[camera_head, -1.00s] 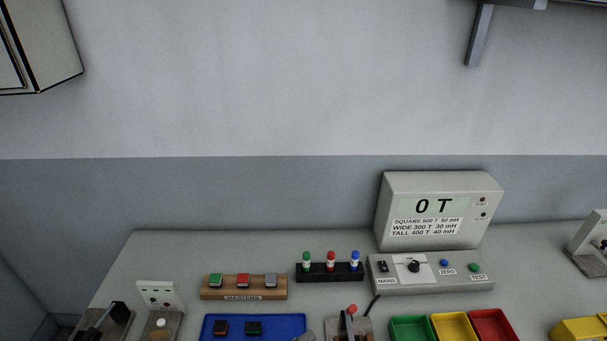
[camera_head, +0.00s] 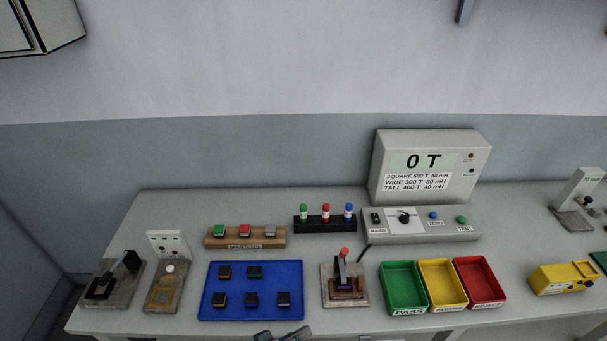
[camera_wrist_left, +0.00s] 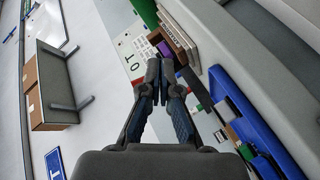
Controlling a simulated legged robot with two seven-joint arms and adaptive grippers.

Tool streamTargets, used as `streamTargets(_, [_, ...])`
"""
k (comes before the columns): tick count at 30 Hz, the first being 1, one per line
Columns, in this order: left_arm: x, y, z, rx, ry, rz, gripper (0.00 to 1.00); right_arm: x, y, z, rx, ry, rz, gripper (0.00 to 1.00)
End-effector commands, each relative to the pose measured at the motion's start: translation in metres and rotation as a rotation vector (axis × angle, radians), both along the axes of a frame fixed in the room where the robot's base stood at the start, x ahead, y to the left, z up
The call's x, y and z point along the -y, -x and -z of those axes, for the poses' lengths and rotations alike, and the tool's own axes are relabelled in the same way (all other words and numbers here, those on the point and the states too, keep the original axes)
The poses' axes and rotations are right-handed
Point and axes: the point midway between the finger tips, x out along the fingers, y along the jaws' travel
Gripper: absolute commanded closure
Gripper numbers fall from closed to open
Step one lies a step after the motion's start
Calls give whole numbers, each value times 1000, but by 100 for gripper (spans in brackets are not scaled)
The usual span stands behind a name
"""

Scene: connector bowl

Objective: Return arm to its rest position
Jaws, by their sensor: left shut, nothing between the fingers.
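My left gripper (camera_head: 283,335) shows at the bottom edge of the head view, in front of the near edge of the blue tray (camera_head: 236,310). Only its tip part is in the picture; the rest of the arm is cut off. In the left wrist view its two fingers (camera_wrist_left: 160,82) meet at the tips with nothing between them. My right gripper is in neither view.
The blue tray holds several small dark blocks. Right of it stand a test fixture (camera_head: 344,295), a green bin (camera_head: 405,308), a yellow bin (camera_head: 445,303) and a red bin (camera_head: 482,300). A meter box (camera_head: 430,168) stands behind. The left wrist view shows brown boxes (camera_wrist_left: 33,95).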

Motion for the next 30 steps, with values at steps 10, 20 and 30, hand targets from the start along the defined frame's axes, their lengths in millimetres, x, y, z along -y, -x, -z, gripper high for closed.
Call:
streamTargets(10, [-102, 62, 109, -91, -678, -55, 100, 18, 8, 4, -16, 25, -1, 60])
streamTargets(20, [-195, 147, 154, -363, -1093, -37, 100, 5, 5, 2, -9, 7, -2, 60])
streamTargets(30, [-205, 148, 258, -439, -1143, 0, 100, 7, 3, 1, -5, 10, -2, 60])
